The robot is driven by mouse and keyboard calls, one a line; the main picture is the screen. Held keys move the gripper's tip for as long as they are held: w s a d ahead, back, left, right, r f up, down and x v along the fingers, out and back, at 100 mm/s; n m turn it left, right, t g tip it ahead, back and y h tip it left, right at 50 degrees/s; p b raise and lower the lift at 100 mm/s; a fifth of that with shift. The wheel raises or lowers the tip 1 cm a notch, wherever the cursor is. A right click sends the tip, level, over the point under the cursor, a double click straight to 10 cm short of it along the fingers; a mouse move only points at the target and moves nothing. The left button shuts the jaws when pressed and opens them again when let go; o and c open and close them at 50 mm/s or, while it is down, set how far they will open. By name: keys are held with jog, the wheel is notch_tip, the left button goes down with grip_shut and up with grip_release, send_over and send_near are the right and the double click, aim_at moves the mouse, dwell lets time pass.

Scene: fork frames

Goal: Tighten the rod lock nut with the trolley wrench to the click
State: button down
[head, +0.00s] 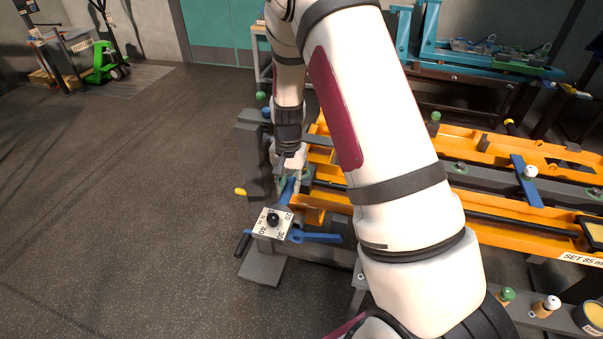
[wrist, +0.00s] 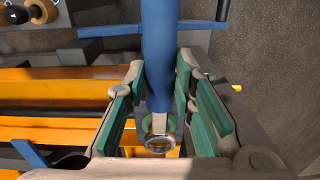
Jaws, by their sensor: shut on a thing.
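My gripper (head: 288,187) reaches down at the near left end of the orange frame. In the wrist view its green-padded fingers (wrist: 162,85) are shut on a blue bar (wrist: 165,45). The bar (head: 286,193) runs towards a white dial plate (head: 270,227) with numbers and a black knob (head: 273,218). A bright metal ring (wrist: 160,143) shows at the bar's lower end in the wrist view, with green around it. I cannot tell whether it is the rod lock nut. A blue arm (head: 318,238) and a black grip (head: 243,244) stick out below the plate.
The orange frame (head: 480,220) carries a long dark rod (head: 490,219) and a blue lever (head: 525,180). Several green- and white-capped knobs stand around it. A teal frame (head: 480,58) stands behind. The floor (head: 130,200) at the left is open, with a green pallet truck (head: 102,63) far back.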

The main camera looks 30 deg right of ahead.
jog(key=shift+r+p, duration=0.4)
jog(key=shift+r, duration=1.1)
jog(key=shift+r+p, duration=0.5)
jog(key=shift+r, duration=1.4)
jog(key=shift+s+a, duration=0.1)
jog(key=shift+s+a+r+p, duration=1.45)
jog(key=shift+s+a+p, duration=0.15)
jog(key=shift+s+a, duration=0.1)
